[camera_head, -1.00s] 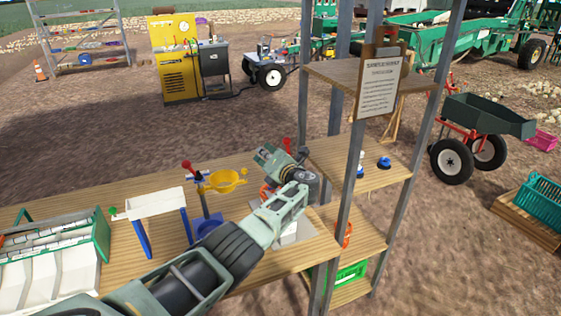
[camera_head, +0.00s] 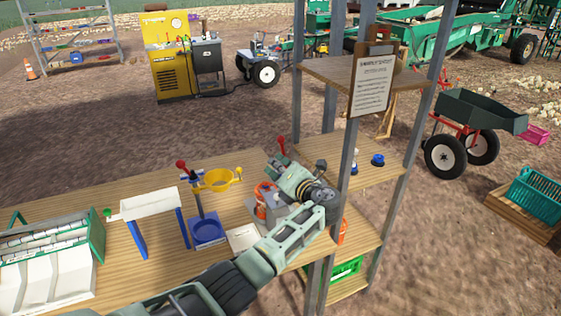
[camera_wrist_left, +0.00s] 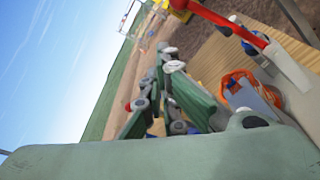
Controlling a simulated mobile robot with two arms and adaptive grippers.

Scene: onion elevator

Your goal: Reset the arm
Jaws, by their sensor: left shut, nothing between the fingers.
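My left arm comes in from the bottom of the head view and reaches over the right end of the wooden bench. Its gripper (camera_head: 275,158) points up and to the left, above the bench near an orange-and-grey item (camera_head: 265,200). In the left wrist view the green linked fingers (camera_wrist_left: 165,65) are closed together, with nothing between them. The tips are apart from the bench and from the red lever beside them. My right gripper is not in view.
A grey-post shelf (camera_head: 340,75) stands close right of my arm. A red lever (camera_wrist_left: 222,20) crosses the wrist view.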

